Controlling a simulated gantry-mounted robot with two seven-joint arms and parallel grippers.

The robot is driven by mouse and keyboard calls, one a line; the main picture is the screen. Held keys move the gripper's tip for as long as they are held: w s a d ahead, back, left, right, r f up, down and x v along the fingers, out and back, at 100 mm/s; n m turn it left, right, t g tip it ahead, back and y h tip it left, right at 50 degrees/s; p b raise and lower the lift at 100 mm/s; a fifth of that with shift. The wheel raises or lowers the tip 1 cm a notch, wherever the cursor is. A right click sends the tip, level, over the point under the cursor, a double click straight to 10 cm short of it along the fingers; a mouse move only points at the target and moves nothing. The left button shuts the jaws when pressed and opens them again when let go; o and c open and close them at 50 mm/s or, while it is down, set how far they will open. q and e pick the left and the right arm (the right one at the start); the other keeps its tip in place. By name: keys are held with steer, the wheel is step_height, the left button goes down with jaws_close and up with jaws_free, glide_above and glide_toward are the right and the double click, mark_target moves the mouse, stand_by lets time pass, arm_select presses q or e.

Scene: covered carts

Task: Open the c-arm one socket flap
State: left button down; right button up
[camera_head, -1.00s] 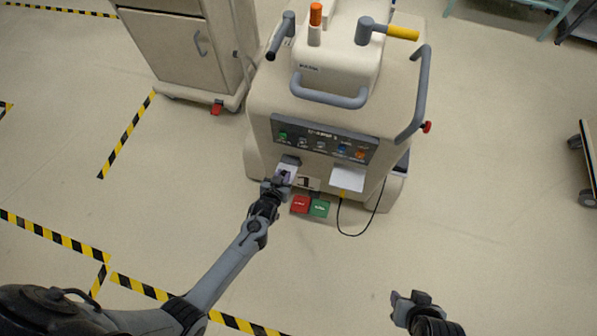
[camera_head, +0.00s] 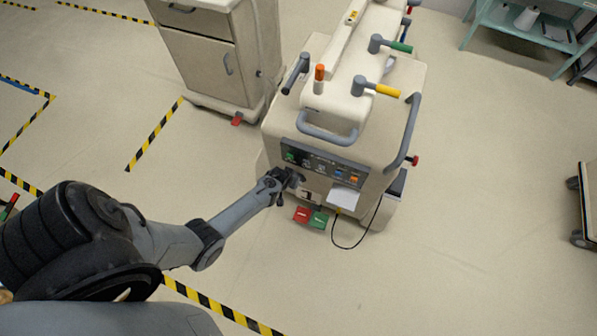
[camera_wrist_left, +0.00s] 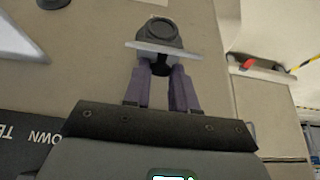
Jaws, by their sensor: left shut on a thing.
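The c-arm cart (camera_head: 340,130) is a cream machine with a dark control panel on its front. Its socket (camera_wrist_left: 160,32), a grey housing with a round dark opening, shows at the top of the left wrist view. The socket flap (camera_wrist_left: 163,49) is a thin pale plate, seen nearly edge-on and standing out from the socket face. My left gripper (camera_head: 283,180) is at the cart's front below the panel. In the left wrist view its fingers (camera_wrist_left: 166,80) are shut on the flap. The fingertips are partly hidden. My right gripper is out of view.
Red (camera_head: 302,215) and green (camera_head: 319,220) pedals sit below the gripper. A white sheet (camera_head: 344,198) and a black cable (camera_head: 349,246) are to its right. A cabinet cart (camera_head: 205,60) stands behind left. The floor in front is clear.

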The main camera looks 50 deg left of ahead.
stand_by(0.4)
arm_select(q)
steer(key=c, duration=0.9)
jaws_free()
steer(key=shift+c, duration=0.2)
steer(key=shift+s+r+p, duration=0.1)
steer(key=shift+r+p, duration=0.25)
steer(key=shift+r, duration=0.1)
steer(key=p+v, duration=0.4)
steer(key=v, duration=0.6)
